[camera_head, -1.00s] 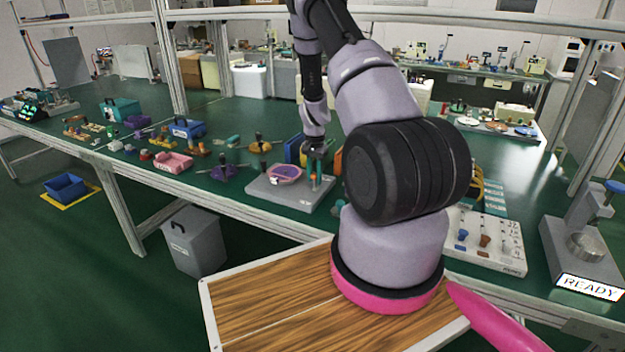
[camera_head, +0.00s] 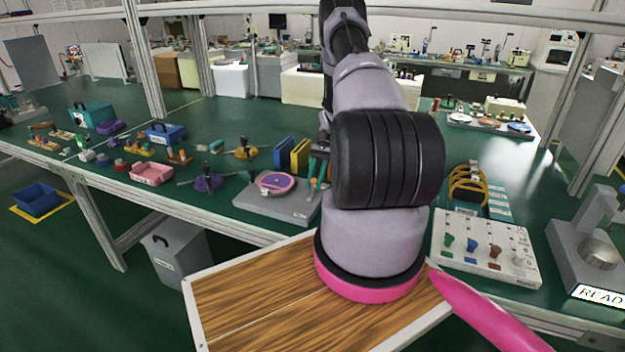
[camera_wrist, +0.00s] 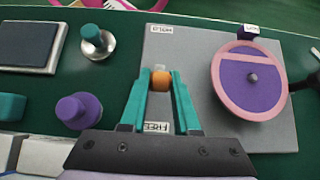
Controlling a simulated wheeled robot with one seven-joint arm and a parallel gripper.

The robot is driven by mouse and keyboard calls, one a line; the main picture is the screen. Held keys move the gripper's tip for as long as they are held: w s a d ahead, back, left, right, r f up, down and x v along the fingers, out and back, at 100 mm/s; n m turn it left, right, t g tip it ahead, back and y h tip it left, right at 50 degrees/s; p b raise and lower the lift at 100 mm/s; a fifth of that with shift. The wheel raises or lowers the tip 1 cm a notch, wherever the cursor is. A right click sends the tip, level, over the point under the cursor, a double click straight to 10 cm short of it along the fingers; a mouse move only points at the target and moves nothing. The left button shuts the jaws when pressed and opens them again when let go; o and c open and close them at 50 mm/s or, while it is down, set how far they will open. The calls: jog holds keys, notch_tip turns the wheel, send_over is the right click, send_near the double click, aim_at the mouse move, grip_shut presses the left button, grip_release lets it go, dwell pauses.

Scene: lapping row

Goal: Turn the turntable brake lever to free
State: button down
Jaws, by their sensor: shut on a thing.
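The turntable fixture is a grey plate (camera_head: 250,212) with a purple disc with a pink rim (camera_head: 273,184), seen in the head view. In the wrist view the plate (camera_wrist: 192,70) carries the disc (camera_wrist: 245,105) on the right. The brake lever's orange knob (camera_wrist: 161,80) sits between the teal fingertips of my gripper (camera_wrist: 161,77), which is shut on it. A HELD label (camera_wrist: 161,29) lies beyond the knob and a FREE label (camera_wrist: 157,127) lies on the gripper's side. The knob shows about midway between them. The lever's shaft is hidden. My gripper (camera_head: 317,172) is partly hidden by my arm in the head view.
A purple knob (camera_wrist: 79,111) and a teal-topped knob (camera_wrist: 96,40) stand left of the plate in the wrist view. Blue and yellow upright pieces (camera_head: 291,153) stand behind the plate. A white panel with coloured knobs (camera_head: 485,250) lies to the right.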

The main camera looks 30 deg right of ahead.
jog(key=shift+w+d+f, duration=0.1)
jog(key=shift+d+f, duration=0.05)
dwell(0.5)
jog(key=c, duration=0.6)
grip_release()
jog(key=shift+c, duration=0.2)
jog(key=v, duration=1)
jog(key=shift+w+d, duration=0.3)
jog(key=shift+d, duration=0.1)
